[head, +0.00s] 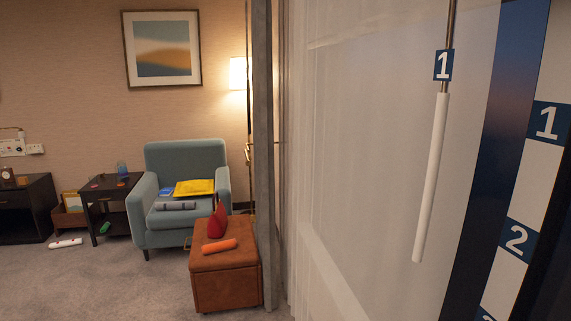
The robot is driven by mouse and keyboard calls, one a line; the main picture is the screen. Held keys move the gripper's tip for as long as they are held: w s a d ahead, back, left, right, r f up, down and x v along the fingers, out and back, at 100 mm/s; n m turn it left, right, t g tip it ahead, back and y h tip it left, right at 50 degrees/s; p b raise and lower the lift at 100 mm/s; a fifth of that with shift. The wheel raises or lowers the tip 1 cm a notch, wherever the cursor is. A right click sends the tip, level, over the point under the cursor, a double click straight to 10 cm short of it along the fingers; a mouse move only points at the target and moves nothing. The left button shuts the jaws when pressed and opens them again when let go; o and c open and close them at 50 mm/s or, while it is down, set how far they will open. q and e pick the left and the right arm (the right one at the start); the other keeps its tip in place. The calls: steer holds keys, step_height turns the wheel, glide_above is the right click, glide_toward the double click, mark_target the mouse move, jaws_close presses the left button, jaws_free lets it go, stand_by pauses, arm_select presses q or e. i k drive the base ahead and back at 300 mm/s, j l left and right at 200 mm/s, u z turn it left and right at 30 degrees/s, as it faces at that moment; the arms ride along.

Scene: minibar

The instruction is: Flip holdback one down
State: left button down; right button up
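A thin metal rod (449,22) hangs at the upper right, with a blue tag marked 1 (443,65) on it. Below the tag is a long white cylindrical handle (432,170), slightly tilted, its lower end free in front of the pale sheer surface. A small brass fitting (248,152) shows beside the grey vertical panel edge. I cannot tell which of these parts is holdback one. Neither of my grippers is in view.
A blue panel (492,150) and a strip with tags 1 (547,122) and 2 (517,239) stand at the right. Sheer curtain (360,150) fills the middle. An orange ottoman (225,280) and teal armchair (185,153) are at left. Carpet (110,285) is open at lower left.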

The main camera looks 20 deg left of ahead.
mark_target(248, 162)
steer(key=i+j+u, duration=0.15)
steer(key=i+j, duration=0.3)
steer(key=i+j+u, duration=0.15)
steer(key=i+j, duration=0.35)
steer(key=i+j+u, duration=0.1)
steer(key=i+j, duration=0.25)
steer(key=i, duration=0.15)
steer(key=i+j+u, duration=0.15)
steer(key=i+j, duration=0.2)
steer(key=i, duration=0.15)
steer(key=i+j+u, duration=0.15)
steer(key=i+j, duration=0.15)
steer(key=i, duration=0.2)
steer(key=i+j+z, duration=0.1)
